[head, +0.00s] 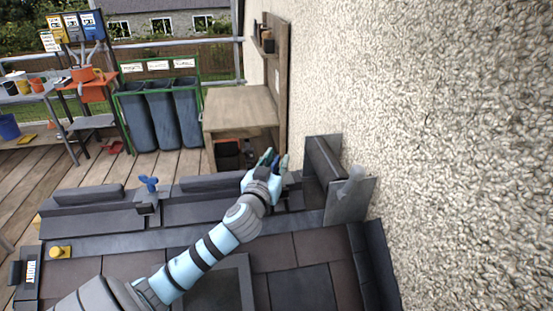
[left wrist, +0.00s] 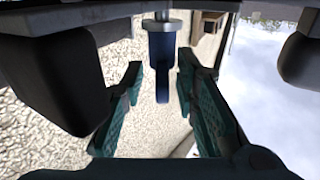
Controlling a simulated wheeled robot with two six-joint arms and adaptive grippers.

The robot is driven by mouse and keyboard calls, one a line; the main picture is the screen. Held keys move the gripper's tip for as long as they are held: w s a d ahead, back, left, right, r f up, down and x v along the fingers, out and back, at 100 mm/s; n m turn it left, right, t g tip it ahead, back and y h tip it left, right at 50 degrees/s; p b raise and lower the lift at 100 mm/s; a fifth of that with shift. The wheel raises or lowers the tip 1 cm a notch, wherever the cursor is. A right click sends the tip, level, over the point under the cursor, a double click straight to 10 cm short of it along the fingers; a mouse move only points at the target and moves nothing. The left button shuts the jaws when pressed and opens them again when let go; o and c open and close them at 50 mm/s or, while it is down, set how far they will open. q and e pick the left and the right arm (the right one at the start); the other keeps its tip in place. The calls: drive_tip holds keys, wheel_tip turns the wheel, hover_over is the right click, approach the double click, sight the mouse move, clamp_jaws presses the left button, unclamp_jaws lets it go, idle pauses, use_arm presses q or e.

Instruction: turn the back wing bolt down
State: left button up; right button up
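My left gripper (head: 273,160) reaches over the dark roof-side rail, next to the rough wall, in the head view. In the left wrist view its two green-padded fingers stand apart, one on each side of a blue wing bolt (left wrist: 162,68) on a metal shank. I see gaps between the bolt and both fingers. The bolt is mostly hidden behind my gripper in the head view. Another blue wing bolt (head: 149,184) stands upright on a bracket further left along the rail. My right gripper is not in view.
A grey plate with a pale knob (head: 352,182) stands right of my gripper, close to the pebbled wall (head: 440,120). A yellow knob (head: 60,252) sits at the left. A wooden bench (head: 240,107) and dark bins (head: 160,115) stand beyond the rail.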

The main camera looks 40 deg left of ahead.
use_arm(q)
drive_tip(key=shift+s+r, duration=0.1)
drive_tip(key=shift+r, duration=0.05)
drive_tip(key=shift+a, duration=0.2)
clamp_jaws()
drive_tip(key=m+h, duration=0.1)
drive_tip(key=h, duration=0.1)
drive_tip(key=m+t+h+b, duration=0.1)
drive_tip(key=m+h, duration=0.1)
drive_tip(key=shift+f+h, duration=0.2)
drive_tip(key=shift+h, duration=0.2)
drive_tip(key=m+h, duration=0.1)
drive_tip(key=h, duration=0.1)
drive_tip(key=shift+r+m+t+h, duration=0.1)
drive_tip(key=shift+m+t+h, duration=0.2)
drive_tip(key=shift+m, duration=0.1)
unclamp_jaws()
drive_tip(key=shift+d+r, duration=0.1)
drive_tip(key=shift+d, duration=0.1)
